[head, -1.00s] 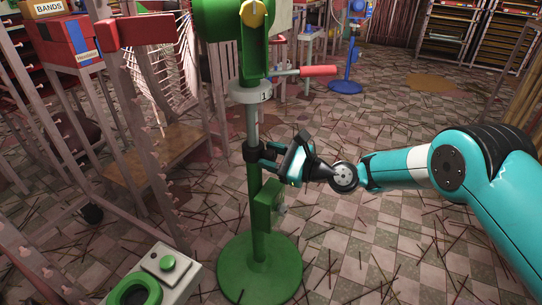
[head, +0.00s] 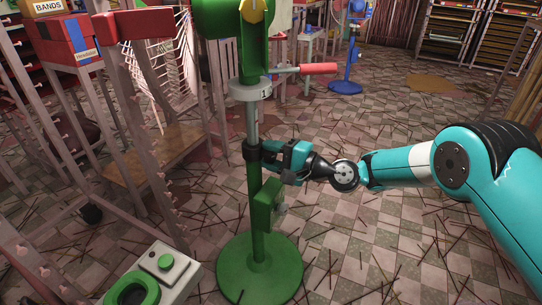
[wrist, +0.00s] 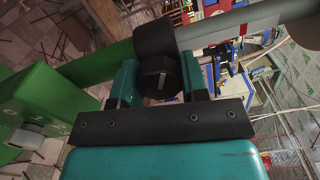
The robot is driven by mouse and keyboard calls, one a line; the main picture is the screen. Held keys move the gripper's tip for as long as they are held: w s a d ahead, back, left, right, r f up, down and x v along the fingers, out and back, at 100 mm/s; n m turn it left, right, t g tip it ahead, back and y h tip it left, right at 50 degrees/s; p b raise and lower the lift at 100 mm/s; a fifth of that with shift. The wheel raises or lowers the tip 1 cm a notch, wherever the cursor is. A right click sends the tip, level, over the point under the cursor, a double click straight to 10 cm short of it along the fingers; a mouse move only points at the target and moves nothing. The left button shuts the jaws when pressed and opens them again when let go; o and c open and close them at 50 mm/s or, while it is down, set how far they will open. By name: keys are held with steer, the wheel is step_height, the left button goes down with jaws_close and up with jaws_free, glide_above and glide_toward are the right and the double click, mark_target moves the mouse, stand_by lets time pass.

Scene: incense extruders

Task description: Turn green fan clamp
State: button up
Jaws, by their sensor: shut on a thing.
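The green fan (head: 260,272) stands upright on its round base, with a green lower pole and a grey upper pole. Its black clamp (head: 251,151) sits around the pole where the two meet. My gripper (head: 268,152) reaches it from the right and is shut on the clamp's knob. In the wrist view, the round black knob (wrist: 154,80) with a pale line on its face sits between the two teal fingers of my gripper (wrist: 157,84). The fingers partly hide the knob's sides.
A red handle (head: 318,68) sticks out to the right from the fan's upper part. A green box (head: 267,203) is on the pole below the clamp. A control box with a green button (head: 165,262) is at front left. A blue fan (head: 346,86) stands behind. Thin sticks litter the floor.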

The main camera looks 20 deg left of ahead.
steer(key=n+b, duration=0.1)
steer(key=n, duration=0.3)
steer(key=shift+f, duration=0.1)
steer(key=shift+n+b, duration=0.4)
steer(key=shift+n, duration=1.1)
steer(key=o, duration=0.9)
steer(key=shift+d, duration=0.15)
